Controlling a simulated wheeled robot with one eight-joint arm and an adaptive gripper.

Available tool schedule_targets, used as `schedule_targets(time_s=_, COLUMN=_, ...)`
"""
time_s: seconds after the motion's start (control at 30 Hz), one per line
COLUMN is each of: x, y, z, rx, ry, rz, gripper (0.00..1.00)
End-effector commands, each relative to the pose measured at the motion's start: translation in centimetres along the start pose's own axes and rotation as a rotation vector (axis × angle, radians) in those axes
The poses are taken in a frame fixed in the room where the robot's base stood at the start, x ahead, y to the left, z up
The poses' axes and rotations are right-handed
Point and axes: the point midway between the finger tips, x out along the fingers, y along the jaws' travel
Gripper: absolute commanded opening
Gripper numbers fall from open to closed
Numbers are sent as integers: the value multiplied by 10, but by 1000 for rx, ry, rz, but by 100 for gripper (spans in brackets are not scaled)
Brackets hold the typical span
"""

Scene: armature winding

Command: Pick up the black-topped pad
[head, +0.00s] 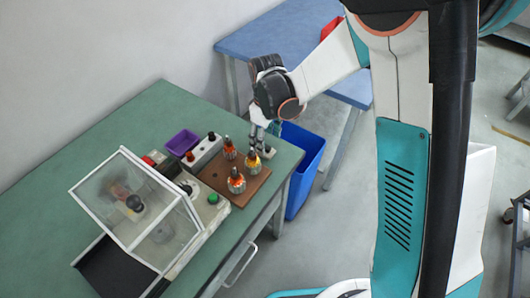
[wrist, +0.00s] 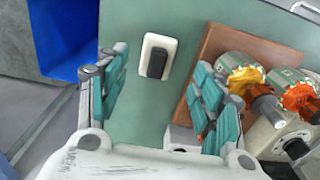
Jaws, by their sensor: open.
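The black-topped pad (wrist: 146,48) is a small white rounded block with a raised black piece on top. It lies on the green table between my spread fingers in the wrist view, apart from both of them. In the head view the pad (head: 269,153) is small, at the table's right end and partly hidden by my gripper (head: 259,138). My gripper (wrist: 160,98) is open and empty, pointing down over the table. Its teal-padded fingers stand on either side of the pad, the right one over the edge of a brown board.
The brown board (head: 254,190) holds copper-and-orange armatures (head: 236,182) close beside the pad. A blue bin (head: 306,150) stands on the floor beyond the table edge. A purple tray (head: 182,142) and a clear-covered machine (head: 125,200) are further left. Bare green table surrounds the pad's near side.

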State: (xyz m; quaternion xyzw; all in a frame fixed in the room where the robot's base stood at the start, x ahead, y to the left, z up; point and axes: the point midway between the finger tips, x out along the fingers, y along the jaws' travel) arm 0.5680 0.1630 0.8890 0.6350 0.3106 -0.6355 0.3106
Motion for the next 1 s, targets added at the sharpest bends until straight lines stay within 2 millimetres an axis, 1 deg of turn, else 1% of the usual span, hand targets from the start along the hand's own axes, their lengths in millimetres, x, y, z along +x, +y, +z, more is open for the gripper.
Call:
schedule_targets(time_s=0.17, x=9, y=1, z=0, rx=0, ry=0, rz=0, gripper=61)
schedule_targets(time_s=0.4, x=44, y=4, z=-2, rx=1, ry=0, rz=0, gripper=61)
schedule_targets(time_s=0.5, x=54, y=3, z=-1, rx=0, ry=0, rz=0, gripper=61)
schedule_targets(time_s=0.73, x=54, y=3, z=-1, rx=0, ry=0, rz=0, gripper=61)
schedule_targets(time_s=0.77, x=54, y=3, z=-1, rx=0, ry=0, rz=0, gripper=56)
schedule_targets(time_s=0.8, x=53, y=3, z=-1, rx=0, ry=0, rz=0, gripper=47)
schedule_targets(time_s=0.87, x=53, y=3, z=-1, rx=0, ry=0, rz=0, gripper=34)
schedule_targets(time_s=0.9, x=53, y=3, z=-1, rx=0, ry=0, rz=0, gripper=25)
schedule_targets(time_s=0.93, x=53, y=3, z=-1, rx=0, ry=0, rz=0, gripper=18)
schedule_targets(time_s=0.97, x=53, y=3, z=-1, rx=0, ry=0, rz=0, gripper=14)
schedule_targets(time_s=1.0, x=53, y=3, z=-1, rx=0, ry=0, rz=0, gripper=14)
